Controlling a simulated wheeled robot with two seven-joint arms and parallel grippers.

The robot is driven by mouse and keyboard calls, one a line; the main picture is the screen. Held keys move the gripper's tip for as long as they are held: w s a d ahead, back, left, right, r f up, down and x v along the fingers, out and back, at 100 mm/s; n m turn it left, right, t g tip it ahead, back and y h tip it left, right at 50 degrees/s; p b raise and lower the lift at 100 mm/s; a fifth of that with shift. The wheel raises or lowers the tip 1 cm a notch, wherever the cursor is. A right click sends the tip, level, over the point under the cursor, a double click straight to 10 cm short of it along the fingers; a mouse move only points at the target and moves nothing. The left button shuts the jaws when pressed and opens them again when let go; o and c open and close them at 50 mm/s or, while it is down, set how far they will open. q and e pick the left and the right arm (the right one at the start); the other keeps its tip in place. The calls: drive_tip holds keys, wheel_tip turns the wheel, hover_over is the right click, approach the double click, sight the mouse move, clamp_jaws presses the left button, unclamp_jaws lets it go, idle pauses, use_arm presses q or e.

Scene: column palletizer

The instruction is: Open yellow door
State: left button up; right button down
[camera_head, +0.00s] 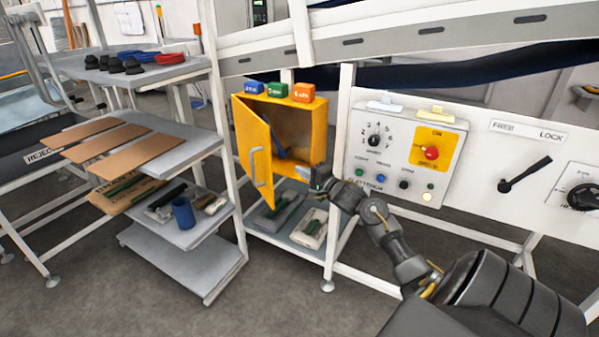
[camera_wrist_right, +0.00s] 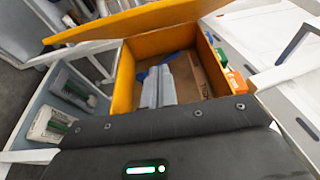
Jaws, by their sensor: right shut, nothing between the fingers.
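The yellow door (camera_head: 255,150) of the yellow cabinet (camera_head: 318,130) stands swung well open to the left in the head view, with its grey handle (camera_head: 257,167) on its outer face. The cabinet's inside shows, with a blue item (camera_head: 277,140) in it. My right gripper (camera_head: 316,180) is shut and empty, in front of the cabinet's lower right part, apart from the handle. In the right wrist view the gripper fingers (camera_wrist_right: 158,88) point into the open cabinet, and the door (camera_wrist_right: 130,20) shows along the top. My left gripper is not in view.
Blue, green and orange blocks (camera_head: 277,90) stand on top of the cabinet. A control panel (camera_head: 405,150) is to its right. A grey shelf rack (camera_head: 190,262) with cardboard sheets (camera_head: 135,157) stands left, near the door.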

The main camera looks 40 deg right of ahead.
drive_tip(key=w+a+p, duration=0.2)
drive_tip(key=w+a, duration=0.1)
drive_tip(key=w, duration=0.5)
drive_tip(key=shift+w+a+p, duration=0.2)
drive_tip(key=shift+a+p, duration=0.15)
drive_tip(key=shift+p, duration=0.05)
drive_tip(key=shift+f, duration=0.1)
drive_tip(key=shift+a, duration=0.1)
